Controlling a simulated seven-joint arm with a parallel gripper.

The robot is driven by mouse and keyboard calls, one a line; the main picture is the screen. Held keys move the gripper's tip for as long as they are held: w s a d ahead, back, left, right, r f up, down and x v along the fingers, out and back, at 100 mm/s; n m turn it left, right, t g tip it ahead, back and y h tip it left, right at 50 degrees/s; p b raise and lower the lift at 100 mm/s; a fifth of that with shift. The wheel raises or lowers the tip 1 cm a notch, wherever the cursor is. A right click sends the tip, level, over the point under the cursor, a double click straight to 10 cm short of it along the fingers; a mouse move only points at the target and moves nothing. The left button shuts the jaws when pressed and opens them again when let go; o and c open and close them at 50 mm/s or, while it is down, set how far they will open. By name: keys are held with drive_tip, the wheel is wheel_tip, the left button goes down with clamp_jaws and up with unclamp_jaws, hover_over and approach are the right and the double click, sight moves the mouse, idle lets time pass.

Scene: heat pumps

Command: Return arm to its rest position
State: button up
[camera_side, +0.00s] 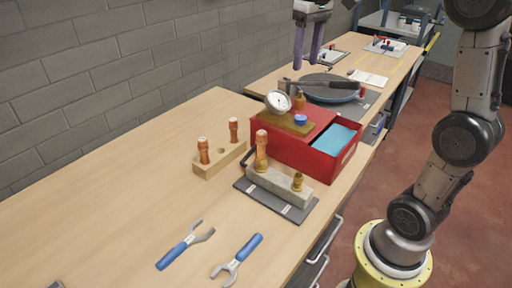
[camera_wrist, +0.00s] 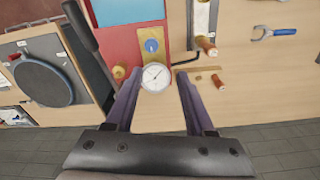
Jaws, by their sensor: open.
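My gripper (camera_side: 308,50) hangs at the top of the side view, above the back part of the bench and apart from the things on it. Its two purple fingers point down, spread apart with nothing between them. In the wrist view my gripper (camera_wrist: 156,95) shows both fingers open, with the pressure gauge (camera_wrist: 156,77) seen below and beyond them. The rest of my arm stands at the right of the side view.
A red box (camera_side: 290,145) bears the gauge assembly (camera_side: 279,102). Near it are a wooden block (camera_side: 219,160) with copper fittings, a grey plate (camera_side: 285,208) and two blue-handled wrenches (camera_side: 178,253). A round dark pan (camera_side: 325,91) lies farther back. The bench's left front is clear.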

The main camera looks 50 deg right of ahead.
drive_tip(key=s+a+f+n+t, duration=0.1)
drive_tip(key=s+a+n+t, duration=0.1)
drive_tip(key=s+a, duration=0.75)
drive_tip(key=s+f+t, duration=0.2)
drive_tip(key=s+f, duration=0.5)
drive_tip(key=f, duration=0.3)
drive_tip(key=shift+a+f+t, duration=0.4)
drive_tip(key=shift+a, duration=0.05)
idle(0.8)
